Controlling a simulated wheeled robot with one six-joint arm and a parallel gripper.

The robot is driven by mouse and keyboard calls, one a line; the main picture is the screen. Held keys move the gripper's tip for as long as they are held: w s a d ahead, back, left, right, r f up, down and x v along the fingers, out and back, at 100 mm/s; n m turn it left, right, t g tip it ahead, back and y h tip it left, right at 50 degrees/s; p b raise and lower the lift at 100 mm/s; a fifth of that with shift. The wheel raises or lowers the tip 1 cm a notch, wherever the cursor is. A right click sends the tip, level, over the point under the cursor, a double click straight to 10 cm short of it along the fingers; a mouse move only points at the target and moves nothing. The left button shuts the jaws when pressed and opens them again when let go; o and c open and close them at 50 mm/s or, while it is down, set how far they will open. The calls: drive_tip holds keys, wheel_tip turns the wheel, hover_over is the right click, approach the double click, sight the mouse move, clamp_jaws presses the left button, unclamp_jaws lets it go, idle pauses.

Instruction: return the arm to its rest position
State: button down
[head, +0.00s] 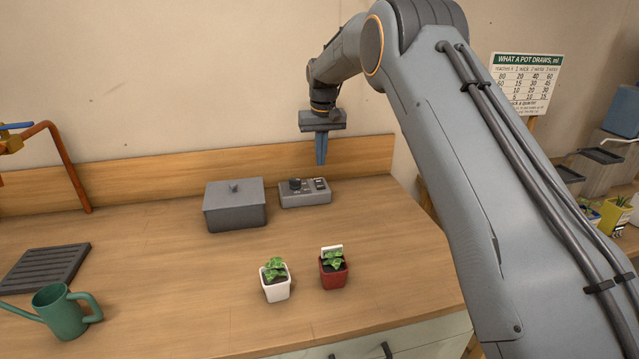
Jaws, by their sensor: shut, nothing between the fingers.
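My gripper (321,150) hangs from my arm in the head view, pointing down. Its fingers are together and hold nothing. It is in the air in front of the wooden backboard, above the grey control box (305,192) with a knob and switches. My arm reaches in from the right side of the picture and bends down at the wrist. The gripper appears apart from everything on the counter.
On the wooden counter (160,270) are a grey lidded box (235,207), a white potted plant (275,282), a red potted plant (333,270), a green watering can (62,315) and a dark slatted rack (45,268). An orange pipe (70,165) stands left. A sign (525,85) is at right.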

drive_tip(key=shift+s, duration=0.1)
drive_tip(key=s+d+f, duration=0.1)
drive_tip(key=s+d, duration=0.4)
drive_tip(key=s, duration=1)
drive_tip(key=s+d+f+m, duration=0.1)
drive_tip(key=s+d, duration=0.5)
drive_tip(key=s, duration=0.9)
drive_tip(key=s+d+f+m, duration=0.1)
drive_tip(key=s+d+f, duration=0.2)
drive_tip(key=s, duration=1.2)
drive_tip(key=d, duration=0.2)
drive_tip(key=shift+d+g, duration=0.3)
drive_tip(key=shift+d, duration=0.05)
